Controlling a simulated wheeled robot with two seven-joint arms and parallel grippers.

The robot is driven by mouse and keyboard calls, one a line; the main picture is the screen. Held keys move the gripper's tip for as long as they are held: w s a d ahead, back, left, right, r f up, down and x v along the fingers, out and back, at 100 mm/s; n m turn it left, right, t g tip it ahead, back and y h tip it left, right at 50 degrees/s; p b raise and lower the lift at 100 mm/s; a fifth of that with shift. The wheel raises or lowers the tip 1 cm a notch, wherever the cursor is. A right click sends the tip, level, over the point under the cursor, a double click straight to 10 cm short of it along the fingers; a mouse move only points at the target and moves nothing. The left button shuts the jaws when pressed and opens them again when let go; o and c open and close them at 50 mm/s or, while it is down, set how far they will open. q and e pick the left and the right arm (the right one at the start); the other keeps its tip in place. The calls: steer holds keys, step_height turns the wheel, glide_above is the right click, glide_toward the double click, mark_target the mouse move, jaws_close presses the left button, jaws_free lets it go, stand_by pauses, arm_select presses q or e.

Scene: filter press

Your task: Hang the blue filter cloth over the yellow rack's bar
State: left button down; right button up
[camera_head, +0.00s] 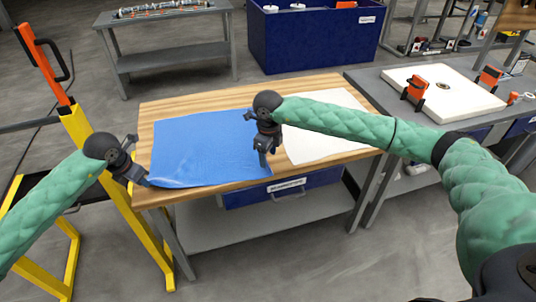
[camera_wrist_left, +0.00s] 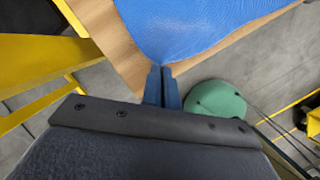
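The blue filter cloth (camera_head: 205,145) lies spread on the left part of the wooden-topped table, its front left corner slightly raised. My left gripper (camera_head: 146,182) is at that corner. In the left wrist view its fingertips (camera_wrist_left: 162,70) are together, with the corner of the cloth (camera_wrist_left: 190,25) between them. My right gripper (camera_head: 264,160) points down at the cloth's right edge, near the front right corner. Whether its fingers are open is too small to tell. The yellow rack (camera_head: 85,135) stands left of the table, partly hidden by my left arm. A grey bar shows at its left.
A white sheet (camera_head: 315,145) lies on the table's right part, behind my right arm. A bench with a white plate (camera_head: 445,100) stands at the right. A blue bin (camera_head: 310,45) stands behind the table.

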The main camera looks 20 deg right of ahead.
mark_target(268, 170)
steer(key=shift+r, duration=0.1)
step_height(268, 170, up, 5)
steer(key=shift+f, duration=5.1)
steer(key=shift+c, duration=0.4)
jaws_close()
steer(key=shift+r, duration=2.5)
